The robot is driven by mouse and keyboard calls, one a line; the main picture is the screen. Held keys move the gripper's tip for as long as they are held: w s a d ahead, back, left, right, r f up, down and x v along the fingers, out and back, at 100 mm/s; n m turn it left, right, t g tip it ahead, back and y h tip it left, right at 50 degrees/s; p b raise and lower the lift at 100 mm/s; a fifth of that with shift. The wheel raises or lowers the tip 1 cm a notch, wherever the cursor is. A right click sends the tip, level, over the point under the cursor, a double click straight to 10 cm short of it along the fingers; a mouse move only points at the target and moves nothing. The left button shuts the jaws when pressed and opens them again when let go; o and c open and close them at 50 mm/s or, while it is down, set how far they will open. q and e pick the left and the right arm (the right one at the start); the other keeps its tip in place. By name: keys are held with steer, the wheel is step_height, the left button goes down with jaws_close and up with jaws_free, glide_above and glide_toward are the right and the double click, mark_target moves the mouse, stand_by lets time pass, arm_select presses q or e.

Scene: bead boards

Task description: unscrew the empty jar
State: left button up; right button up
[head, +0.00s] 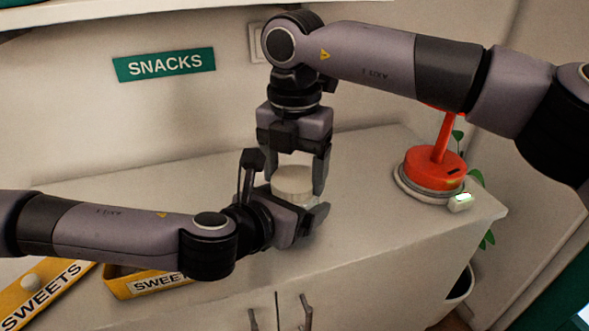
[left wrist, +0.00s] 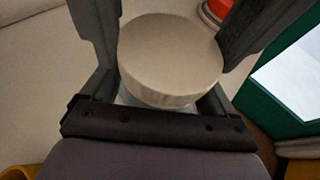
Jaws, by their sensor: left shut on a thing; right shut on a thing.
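The jar has a round cream lid (head: 292,180) with a ridged rim, which also fills the middle of the left wrist view (left wrist: 170,58). Only a little of its clear body shows under the lid; its contents are hidden. My right gripper (head: 295,176) points straight down from above, its fingers on either side of the lid, shut on it. My left gripper (head: 287,190) comes in level from the left, shut around the jar below the lid. The jar looks upright between both grippers. Whether it touches the counter is hidden.
The white counter (head: 370,165) is clear around the jar. A yellow SWEETS box (head: 150,284) and a yellow SWEETS board (head: 45,293) lie at the front left. A red handled object (head: 435,170) stands on a round base at the right. A SNACKS sign (head: 165,64) is on the wall.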

steer(key=n, duration=0.5)
steer(key=o, duration=1.2)
steer(key=shift+c, duration=0.2)
